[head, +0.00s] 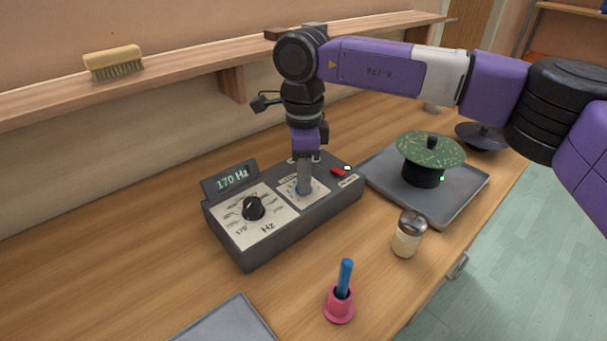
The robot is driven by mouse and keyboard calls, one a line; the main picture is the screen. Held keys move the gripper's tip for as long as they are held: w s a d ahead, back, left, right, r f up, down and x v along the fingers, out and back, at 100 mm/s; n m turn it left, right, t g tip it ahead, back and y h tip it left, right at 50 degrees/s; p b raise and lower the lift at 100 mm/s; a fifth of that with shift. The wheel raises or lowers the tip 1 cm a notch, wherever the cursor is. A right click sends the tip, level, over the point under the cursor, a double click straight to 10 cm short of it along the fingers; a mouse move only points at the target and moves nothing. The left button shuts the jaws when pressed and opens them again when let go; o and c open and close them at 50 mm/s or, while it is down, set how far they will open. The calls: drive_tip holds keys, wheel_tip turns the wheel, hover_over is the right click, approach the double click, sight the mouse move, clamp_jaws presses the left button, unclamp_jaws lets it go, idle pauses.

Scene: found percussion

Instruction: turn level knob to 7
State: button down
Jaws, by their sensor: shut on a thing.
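A dark grey control box (285,222) sits on the wooden bench, with two white dial plates on its top. The left plate carries a large black knob (254,208) with an Hz scale. My gripper (303,190) points down onto the right, smaller plate (321,188) and is shut on the knob there, taken to be the level knob. My fingers hide that knob and most of its scale, so its setting cannot be read. The display (232,179) at the box's left back reads 170 Hz. A red switch (340,170) and a small lit lamp (347,168) are to the right of my gripper.
A grey tray (454,205) to the right bears a black stand with a speckled green plate (431,149). A shaker (407,234) and a pink holder (339,303) with a blue handle stand in front. A brush (113,62) lies on the shelf behind.

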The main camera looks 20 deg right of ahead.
drive_tip(key=m, duration=0.5)
drive_tip(key=shift+r+m, duration=0.1)
drive_tip(key=shift+m, duration=0.2)
drive_tip(key=m, duration=1)
drive_tip(key=shift+m, duration=0.4)
drive_tip(key=shift+m+b, duration=0.3)
drive_tip(key=shift+m, duration=2)
drive_tip(key=c, duration=1.2)
unclamp_jaws()
